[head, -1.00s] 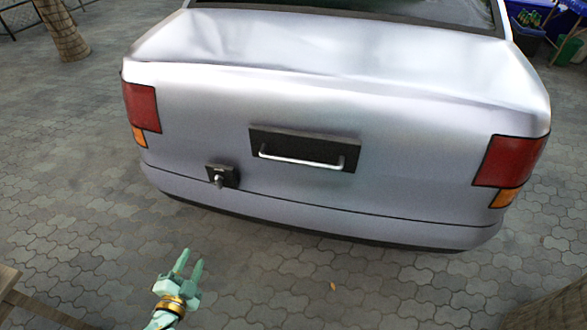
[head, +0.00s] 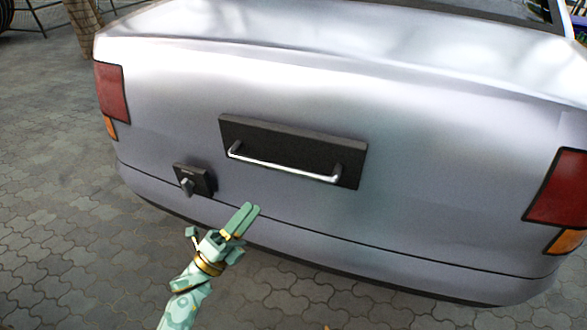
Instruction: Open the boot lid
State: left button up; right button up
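The silver car's boot lid (head: 420,150) is down, with its rear face toward me. A black plate (head: 290,138) with a horizontal silver bar handle (head: 285,168) is on its middle. My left gripper (head: 248,212) is below the handle, right of the knob, and looks apart from both. Its two fingers point up and right and look nearly overlapped, so the gap between them is unclear. My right gripper is not in view.
The bumper (head: 400,268) runs along the bottom of the car, with red tail lights at the left (head: 112,92) and right (head: 560,190). The paved ground (head: 60,240) is clear at the left. A tree trunk (head: 84,28) stands behind at the upper left.

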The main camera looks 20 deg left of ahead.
aim_at(284, 166)
pick_arm(q)
jog(key=x, duration=1.3)
jog(key=shift+f, duration=0.1)
grip_shut()
